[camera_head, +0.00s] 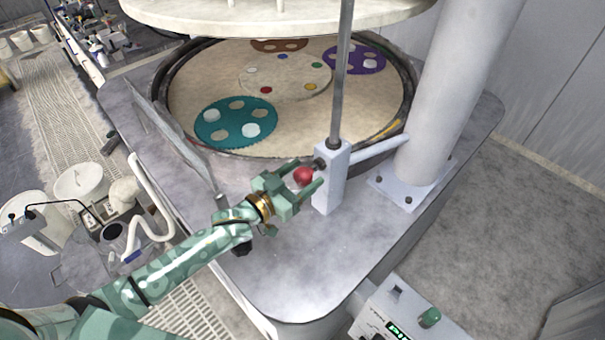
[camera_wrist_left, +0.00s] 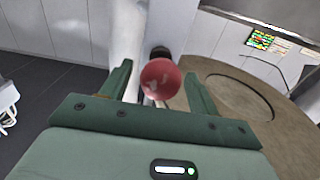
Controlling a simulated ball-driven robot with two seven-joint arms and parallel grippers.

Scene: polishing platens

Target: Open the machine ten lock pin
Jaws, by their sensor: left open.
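The lock pin shows as a red ball knob (camera_head: 303,175) on the side of a pale upright block (camera_head: 331,178) at the machine's front edge. A vertical grey rod (camera_head: 342,80) runs up from this block. My left gripper (camera_head: 307,178) is open, with its fingers on either side of the red knob. In the left wrist view, the knob (camera_wrist_left: 161,78) sits between the two green fingers (camera_wrist_left: 160,86), with a visible gap on each side. A dark collar shows behind the knob. My right gripper is in neither view.
The round platen (camera_head: 200,85) with coloured carrier discs lies behind the block. A thick white column (camera_head: 455,90) stands to the right. A control box (camera_head: 400,315) with a green button is at the lower right. The grey tabletop (camera_head: 290,265) in front is clear.

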